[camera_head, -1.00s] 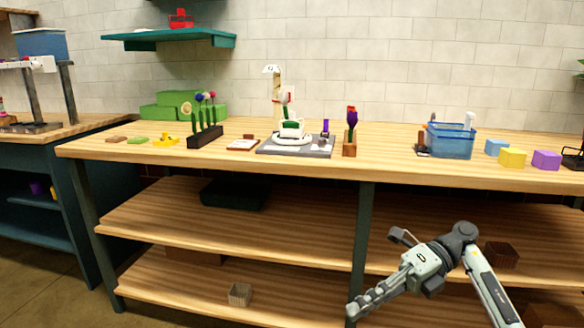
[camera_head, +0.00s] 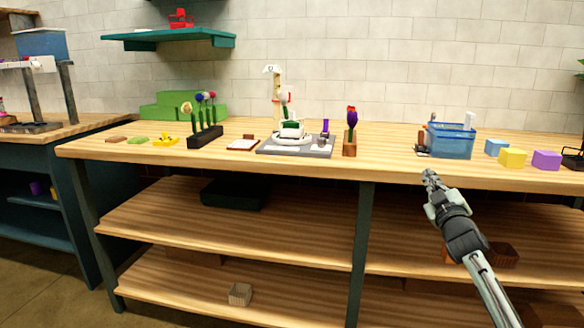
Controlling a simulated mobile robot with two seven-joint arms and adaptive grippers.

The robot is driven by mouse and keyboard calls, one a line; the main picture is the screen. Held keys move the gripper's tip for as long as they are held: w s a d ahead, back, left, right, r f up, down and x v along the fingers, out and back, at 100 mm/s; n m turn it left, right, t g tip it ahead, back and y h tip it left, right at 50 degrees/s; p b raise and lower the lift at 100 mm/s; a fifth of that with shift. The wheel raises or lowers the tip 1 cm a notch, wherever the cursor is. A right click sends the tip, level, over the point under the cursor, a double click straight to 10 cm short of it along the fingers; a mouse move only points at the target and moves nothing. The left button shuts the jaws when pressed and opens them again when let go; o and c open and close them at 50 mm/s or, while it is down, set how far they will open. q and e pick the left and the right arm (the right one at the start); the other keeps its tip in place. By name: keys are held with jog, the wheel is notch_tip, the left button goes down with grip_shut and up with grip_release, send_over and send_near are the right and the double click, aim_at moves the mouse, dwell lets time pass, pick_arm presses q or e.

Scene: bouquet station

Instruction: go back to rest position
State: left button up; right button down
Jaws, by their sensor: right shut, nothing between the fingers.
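My right gripper (camera_head: 430,178) is shut and empty. It is in front of the workbench (camera_head: 390,172), close to its front edge in the picture, below the blue bin. My right arm comes in from the lower right. My left gripper is not in view. On the bench, a dark rack (camera_head: 206,137) holds several flowers. A grey board (camera_head: 297,146) carries a white device and a small purple-topped thing. A wooden block (camera_head: 349,149) holds a purple and red flower upright.
A blue bin (camera_head: 450,143) stands on the right of the bench. Blue (camera_head: 496,147), yellow (camera_head: 512,158) and purple (camera_head: 546,160) blocks sit beside it. Two wooden shelves (camera_head: 190,221) lie below the bench top. Green steps (camera_head: 172,106) stand at the back left.

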jog(key=s+d+f+m+g+h, duration=0.1)
jog(key=d+f+m+g, duration=0.25)
jog(key=f, duration=0.35)
jog(key=s+d+f+m+g+h, duration=0.1)
jog(key=s+d+f+m+g, duration=0.15)
jog(key=f+g, duration=0.35)
jog(key=s+a+f+g, duration=0.1)
jog(key=s+a+f, duration=0.1)
jog(key=s+f, duration=0.35)
jog(key=s+a+f+g, duration=0.1)
jog(key=s+a+f, duration=0.15)
jog(key=f, duration=0.65)
jog(key=s+a+f, duration=0.1)
jog(key=s+f, duration=0.3)
jog(key=f, duration=0.4)
jog(key=s+a+f+g+y, duration=0.1)
jog(key=s+a+f+g, duration=0.1)
jog(key=s+f, duration=0.5)
jog(key=s+a+f+g, duration=0.2)
jog(key=s+f, duration=0.6)
jog(key=s, duration=1)
jog(key=s+a+f+g+y, duration=0.1)
jog(key=s+a+f, duration=0.3)
jog(key=s+f, duration=0.4)
jog(key=s+g, duration=0.1)
jog(key=s, duration=0.4)
jog(key=shift+s+a+n+g+y, duration=0.15)
jog(key=shift+n+g+y, duration=0.15)
jog(key=shift+g, duration=0.05)
